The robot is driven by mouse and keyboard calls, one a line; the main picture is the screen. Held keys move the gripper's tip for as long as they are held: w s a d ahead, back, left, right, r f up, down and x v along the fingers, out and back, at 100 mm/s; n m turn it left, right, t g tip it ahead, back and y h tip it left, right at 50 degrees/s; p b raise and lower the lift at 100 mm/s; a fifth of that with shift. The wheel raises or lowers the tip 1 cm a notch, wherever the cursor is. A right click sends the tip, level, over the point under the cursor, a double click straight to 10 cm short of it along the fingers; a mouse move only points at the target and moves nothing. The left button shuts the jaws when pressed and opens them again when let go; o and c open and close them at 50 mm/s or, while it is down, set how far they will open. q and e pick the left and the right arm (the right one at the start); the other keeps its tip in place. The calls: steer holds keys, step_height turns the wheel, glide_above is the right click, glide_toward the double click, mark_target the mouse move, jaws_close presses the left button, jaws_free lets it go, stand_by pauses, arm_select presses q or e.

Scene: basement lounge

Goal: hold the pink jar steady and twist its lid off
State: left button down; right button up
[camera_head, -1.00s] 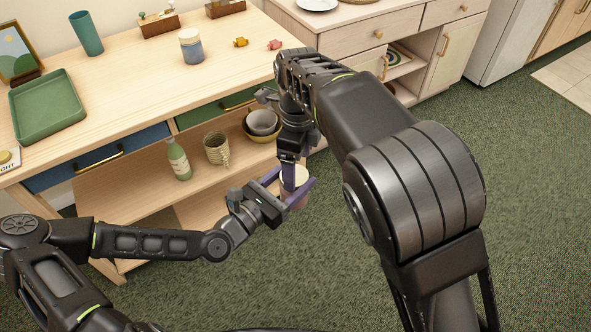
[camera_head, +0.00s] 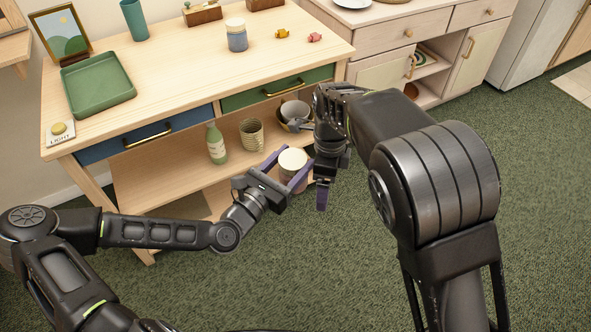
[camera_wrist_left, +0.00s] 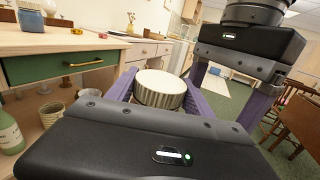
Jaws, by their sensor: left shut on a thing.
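The pink jar (camera_head: 291,183) is upright between the purple fingers of my left gripper (camera_head: 286,172), which is shut on it in front of the workbench. Its round cream lid (camera_head: 293,160) sits on top. In the left wrist view the lid (camera_wrist_left: 160,86) shows a ribbed side, and the jar body is hidden behind my gripper. My right gripper (camera_head: 322,195) points down just right of the jar, apart from the lid. In the left wrist view its two fingers (camera_wrist_left: 228,92) stand apart with nothing between them.
The wooden workbench (camera_head: 180,75) stands behind, with a green tray (camera_head: 97,82) and a blue-and-white jar (camera_head: 237,36) on top. Its lower shelf holds a green bottle (camera_head: 216,145), a ribbed cup (camera_head: 251,134) and bowls (camera_head: 295,112). Green carpet (camera_head: 300,270) is clear in front.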

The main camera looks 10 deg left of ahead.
mark_target(285, 151)
arm_select(q)
steer(key=shift+w+a+r+n+t+y, duration=0.2)
steer(key=shift+w+a+n+y, duration=0.1)
steer(key=shift+w+a+y, duration=0.25)
steer(key=shift+w+a+r+n+t+y, duration=0.2)
steer(key=shift+w+a+n+y, duration=0.2)
steer(key=shift+a, duration=0.25)
arm_select(e)
steer(key=s+d+f+n+y, duration=0.1)
steer(key=s+d+f+n, duration=0.35)
steer(key=f, duration=0.55)
steer(key=s+d+f+n, duration=0.3)
steer(key=s+d+f, duration=0.15)
steer(key=f, duration=0.55)
arm_select(q)
steer(key=w+a+r+n+t+y, duration=0.1)
steer(key=w+a+r+n+y, duration=0.2)
steer(key=a, duration=0.5)
steer(key=shift+w+a+n+y, duration=0.5)
steer(key=shift+w+y, duration=0.45)
steer(key=shift+y, duration=0.9)
arm_select(e)
steer(key=s+a+f+n+t+y, duration=0.1)
steer(key=s+f+n+y, duration=0.2)
steer(key=s+n, duration=0.6)
steer(key=shift+s+f+n, duration=0.35)
steer(key=shift+s+f, duration=0.3)
steer(key=shift+s, duration=1.65)
